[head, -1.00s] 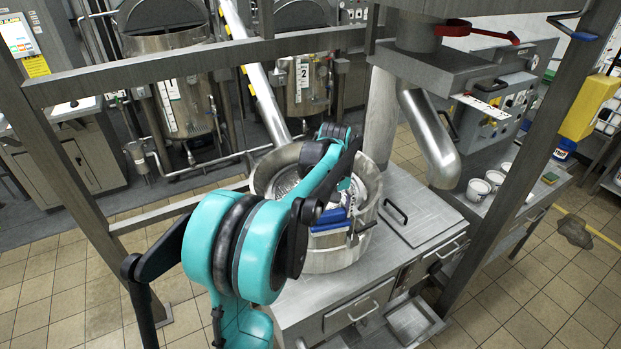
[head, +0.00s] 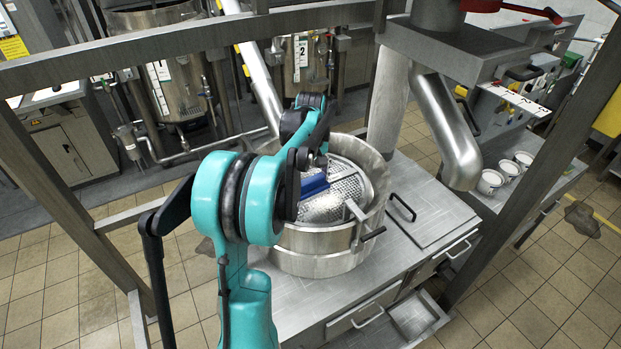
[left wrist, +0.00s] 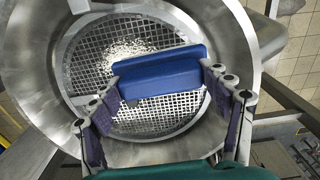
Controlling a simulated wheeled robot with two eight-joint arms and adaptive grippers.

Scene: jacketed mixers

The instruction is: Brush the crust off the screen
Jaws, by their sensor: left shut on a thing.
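A round perforated metal screen (head: 349,186) lies inside a steel drum (head: 310,257); in the left wrist view the screen (left wrist: 85,70) shows as a grid. A whitish crust (left wrist: 127,50) lies on the screen's upper middle in the left wrist view; it also shows as a pale patch (head: 325,208) in the head view. My left gripper (left wrist: 163,76) is shut on a blue brush (left wrist: 158,72) over the screen. The brush (head: 313,186) partly shows in the head view. Whether it touches the screen cannot be told. My right gripper is not in view.
Metal frame posts and a crossbeam (head: 190,43) stand around the drum. A steel pipe (head: 445,130) hangs right of it, and a handled lid (head: 430,205) lies beside it. White cups (head: 490,182) stand on a right-hand bench.

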